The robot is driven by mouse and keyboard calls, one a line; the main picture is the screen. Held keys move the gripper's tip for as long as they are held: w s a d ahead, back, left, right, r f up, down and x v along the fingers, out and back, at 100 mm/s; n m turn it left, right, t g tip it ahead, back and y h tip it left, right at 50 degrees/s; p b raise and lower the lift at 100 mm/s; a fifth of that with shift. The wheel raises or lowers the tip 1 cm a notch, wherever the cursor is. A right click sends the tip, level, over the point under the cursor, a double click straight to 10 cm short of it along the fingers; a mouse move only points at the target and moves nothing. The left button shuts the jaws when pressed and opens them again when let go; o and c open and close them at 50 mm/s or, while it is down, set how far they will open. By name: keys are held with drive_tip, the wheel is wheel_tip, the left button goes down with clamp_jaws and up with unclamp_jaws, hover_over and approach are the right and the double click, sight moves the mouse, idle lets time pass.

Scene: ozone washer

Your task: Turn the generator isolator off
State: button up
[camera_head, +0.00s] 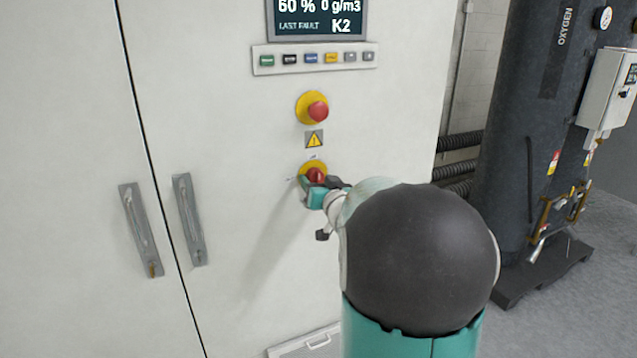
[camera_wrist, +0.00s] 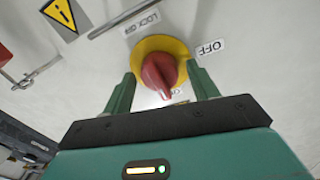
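The generator isolator is a red rotary knob (camera_wrist: 160,74) on a round yellow plate (camera_wrist: 146,49), mounted on the white cabinet door. In the wrist view an OFF label (camera_wrist: 206,48) is on the right of the plate, a LOCK OFF label above it, and another label below is mostly hidden. The knob's pointed end faces down toward my gripper. My gripper (camera_wrist: 162,90) has its two green fingers apart, one on each side of the knob, with gaps visible. In the head view my gripper (camera_head: 318,187) is at the isolator (camera_head: 314,167) and partly covers it.
A red emergency button (camera_head: 318,111) on a yellow base and a warning triangle (camera_head: 314,139) are above the isolator. A button row (camera_head: 312,58) and display (camera_head: 318,18) are higher. Door handles (camera_head: 189,220) stick out at left. A dark oxygen tank (camera_head: 510,130) stands right.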

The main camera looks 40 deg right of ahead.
drive_tip(key=c, duration=0.8)
drive_tip(key=shift+o, duration=0.2)
drive_tip(key=shift+n, duration=0.3)
drive_tip(key=n, duration=0.9)
drive_tip(key=shift+d+t, duration=0.1)
drive_tip(key=shift+t, duration=0.2)
drive_tip(key=n, duration=0.5)
drive_tip(key=shift+n+y, duration=0.5)
drive_tip(key=shift+n, duration=1.6)
